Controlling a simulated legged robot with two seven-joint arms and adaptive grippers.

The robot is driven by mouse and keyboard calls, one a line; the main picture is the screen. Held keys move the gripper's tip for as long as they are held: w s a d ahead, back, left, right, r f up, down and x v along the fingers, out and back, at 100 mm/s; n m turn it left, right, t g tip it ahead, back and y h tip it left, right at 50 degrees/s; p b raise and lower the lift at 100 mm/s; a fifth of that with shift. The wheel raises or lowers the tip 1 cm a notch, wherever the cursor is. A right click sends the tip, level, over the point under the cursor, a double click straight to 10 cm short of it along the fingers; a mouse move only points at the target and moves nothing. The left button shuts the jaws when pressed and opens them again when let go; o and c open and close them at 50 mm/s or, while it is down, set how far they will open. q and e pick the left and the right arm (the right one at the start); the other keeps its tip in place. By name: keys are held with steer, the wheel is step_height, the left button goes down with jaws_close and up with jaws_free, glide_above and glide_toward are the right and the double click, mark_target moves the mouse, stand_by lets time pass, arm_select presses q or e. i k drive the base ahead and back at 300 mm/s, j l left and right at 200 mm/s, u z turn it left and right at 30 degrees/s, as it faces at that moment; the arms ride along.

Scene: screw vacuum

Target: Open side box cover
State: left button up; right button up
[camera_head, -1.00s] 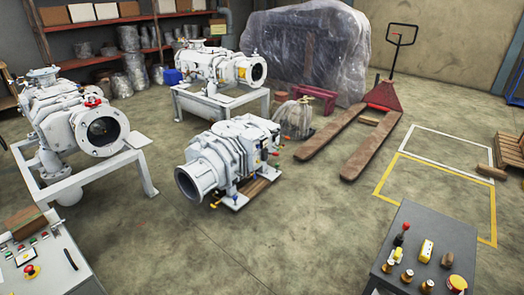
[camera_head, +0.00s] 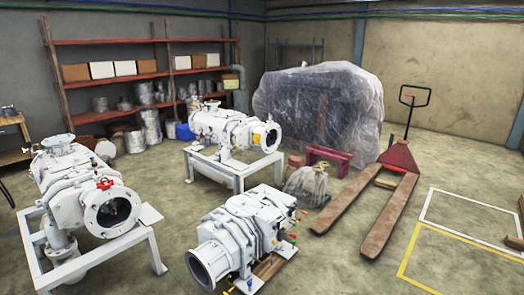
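Three white screw vacuum machines show in the head view. One machine (camera_head: 85,205) stands on a white frame at the left, with a round flange facing me and a red part on top. A second machine (camera_head: 228,128) stands on a white frame further back. A third machine (camera_head: 243,235) sits low on a wooden pallet at the centre front. I cannot tell which part is the side box cover. Neither of my grippers is in view.
A pallet jack (camera_head: 378,205) with long forks stands at the right. A plastic-wrapped bulk (camera_head: 320,105) and red shelves (camera_head: 150,45) line the back. Yellow and white floor lines (camera_head: 440,240) mark the right. Bare floor lies between the left and centre machines.

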mark_target(270, 214)
steer(key=i+l+u, duration=0.1)
steer(key=i+l, duration=0.2)
steer(key=i, duration=0.3)
steer(key=i+l+u, duration=0.1)
steer(key=i+l, duration=0.2)
steer(key=i, duration=0.25)
steer(key=i+l, duration=0.4)
steer(key=i, duration=0.2)
steer(key=i+l+u, duration=0.15)
steer(key=i+l, duration=0.2)
steer(key=i, duration=0.2)
